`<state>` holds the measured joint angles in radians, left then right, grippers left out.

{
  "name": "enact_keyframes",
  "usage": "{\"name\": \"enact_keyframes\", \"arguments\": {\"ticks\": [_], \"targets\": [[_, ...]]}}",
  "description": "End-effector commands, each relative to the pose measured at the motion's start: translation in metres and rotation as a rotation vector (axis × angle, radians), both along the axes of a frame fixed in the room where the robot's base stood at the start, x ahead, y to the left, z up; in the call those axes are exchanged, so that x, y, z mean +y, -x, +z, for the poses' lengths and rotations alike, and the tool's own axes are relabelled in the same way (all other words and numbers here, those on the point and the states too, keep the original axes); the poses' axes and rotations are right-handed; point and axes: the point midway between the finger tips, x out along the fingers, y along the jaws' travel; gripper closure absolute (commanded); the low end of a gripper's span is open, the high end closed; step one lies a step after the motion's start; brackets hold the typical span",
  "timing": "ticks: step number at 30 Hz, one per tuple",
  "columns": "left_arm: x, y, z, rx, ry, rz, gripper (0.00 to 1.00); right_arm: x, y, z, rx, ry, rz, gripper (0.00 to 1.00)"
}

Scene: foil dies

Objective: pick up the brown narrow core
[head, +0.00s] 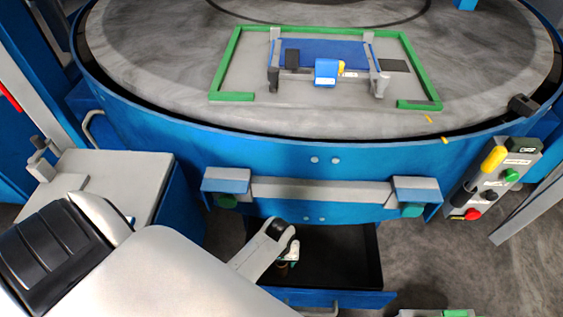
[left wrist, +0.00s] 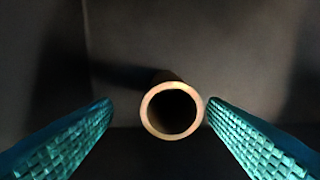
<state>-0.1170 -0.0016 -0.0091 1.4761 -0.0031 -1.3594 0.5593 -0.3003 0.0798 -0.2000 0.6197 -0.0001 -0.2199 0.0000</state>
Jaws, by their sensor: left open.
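The brown narrow core (left wrist: 147,113) is a hollow tube, seen end-on in the left wrist view with its pale round rim facing the camera. It stands in the dark drawer (head: 345,270). My left gripper (left wrist: 158,104) is open, with one ribbed teal finger on each side of the core. The core sits closer to the right-hand finger; I cannot tell whether they touch. In the head view my left gripper (head: 291,253) is down in the drawer, and a small brown bit of the core (head: 282,268) shows beside it. My right gripper is not in view.
The open drawer has a blue front (head: 335,298) and walls around the gripper. Above it is a large round blue-rimmed table (head: 480,110) with a green-framed fixture (head: 232,97). A control box (head: 497,180) stands at right, a grey-topped cabinet (head: 125,175) at left.

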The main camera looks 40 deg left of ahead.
Motion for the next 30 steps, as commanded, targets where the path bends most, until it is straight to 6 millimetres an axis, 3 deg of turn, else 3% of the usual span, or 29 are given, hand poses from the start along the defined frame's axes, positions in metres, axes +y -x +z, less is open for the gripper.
{"name": "enact_keyframes", "arguments": {"ticks": [12,22,30], "targets": [[-0.005,-0.006,-0.05,0.001,0.001,0.0,0.33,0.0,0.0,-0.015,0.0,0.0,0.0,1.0],[-0.005,-0.006,-0.055,-0.001,0.001,0.0,0.33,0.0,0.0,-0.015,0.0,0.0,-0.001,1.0],[-0.005,-0.006,-0.055,0.0,0.0,0.0,0.77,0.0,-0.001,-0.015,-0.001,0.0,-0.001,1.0]]}}
